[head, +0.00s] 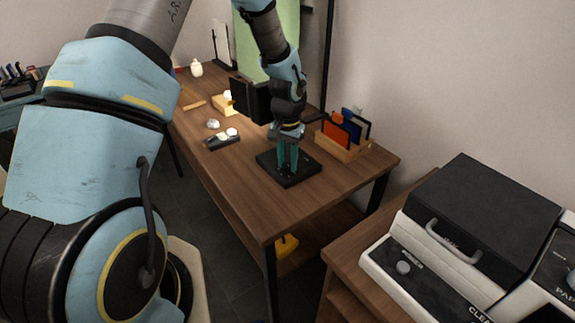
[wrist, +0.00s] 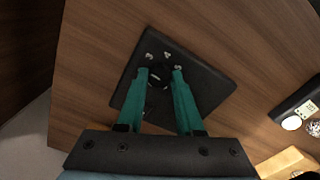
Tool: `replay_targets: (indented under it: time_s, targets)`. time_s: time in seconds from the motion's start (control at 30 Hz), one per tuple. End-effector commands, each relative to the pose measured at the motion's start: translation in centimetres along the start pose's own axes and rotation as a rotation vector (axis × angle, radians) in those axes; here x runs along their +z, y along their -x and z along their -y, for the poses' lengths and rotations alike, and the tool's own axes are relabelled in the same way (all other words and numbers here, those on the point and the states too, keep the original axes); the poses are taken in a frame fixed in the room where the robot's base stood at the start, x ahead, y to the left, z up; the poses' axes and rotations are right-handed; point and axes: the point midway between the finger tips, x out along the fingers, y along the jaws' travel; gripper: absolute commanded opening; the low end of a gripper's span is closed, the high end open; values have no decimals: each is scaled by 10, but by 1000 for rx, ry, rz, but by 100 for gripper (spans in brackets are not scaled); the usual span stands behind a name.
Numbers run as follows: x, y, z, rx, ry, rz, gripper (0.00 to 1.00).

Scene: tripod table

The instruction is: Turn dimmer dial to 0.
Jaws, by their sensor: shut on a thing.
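The dimmer is a black square plate (head: 271,162) lying on the wooden table (head: 225,175), below my arm. In the wrist view the plate (wrist: 205,82) shows small pale markings and a dark round dial (wrist: 157,78) near its middle. My gripper (head: 288,168) points straight down over the plate. Its two teal fingers also show in the wrist view (wrist: 160,74), with their tips on either side of the dial, shut on it. The fingers partly cover the dial and markings, so I cannot read its setting.
A wooden organizer (head: 343,148) with colored folders stands right of the plate. A black device with white knobs (head: 223,140) lies to the left. A black-lidded machine (head: 480,210) stands at the front right. The table's front corner is clear.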

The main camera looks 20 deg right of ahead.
Motion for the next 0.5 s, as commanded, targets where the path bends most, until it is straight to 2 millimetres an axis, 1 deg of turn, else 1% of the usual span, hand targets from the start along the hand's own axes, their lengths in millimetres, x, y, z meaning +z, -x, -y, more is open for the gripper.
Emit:
replay_targets:
  time_s: [0.5]
  targets:
    - [-1, 0, 0, -1, 489, -3, 0]
